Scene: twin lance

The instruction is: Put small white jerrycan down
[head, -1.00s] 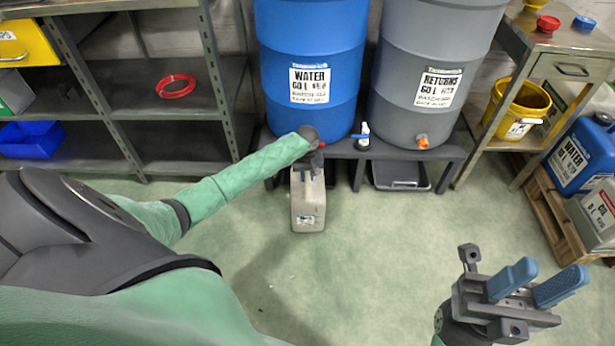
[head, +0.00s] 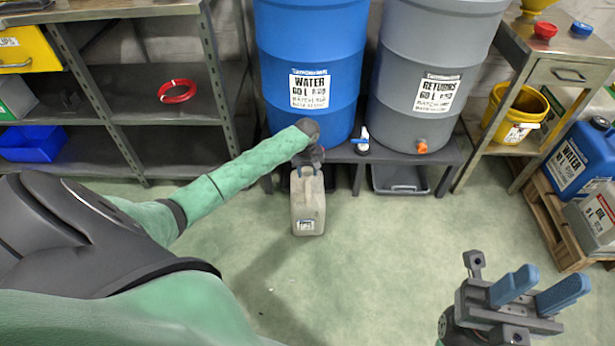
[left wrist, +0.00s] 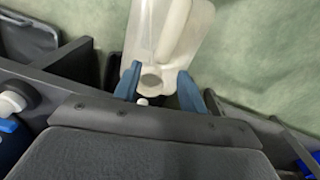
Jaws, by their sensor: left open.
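The small white jerrycan (head: 308,208) stands upright on the green floor in front of the bench under the blue water drum. A label shows low on its front. It also shows in the left wrist view (left wrist: 150,38), with its handle and round cap between the fingers. My left gripper (head: 306,172) is at the top of the jerrycan. In the left wrist view its blue fingers (left wrist: 157,82) are spread apart, one on each side of the cap. My right gripper (head: 526,290) is at the lower right, far from the jerrycan, with its two blue fingers apart and nothing between them.
The blue water drum (head: 310,50) and grey returns drum (head: 432,60) stand on the low bench (head: 450,160). A grey tray (head: 400,180) lies beneath. A wooden pallet (head: 560,225) with cans is at right, shelving (head: 165,135) at left. The middle floor is clear.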

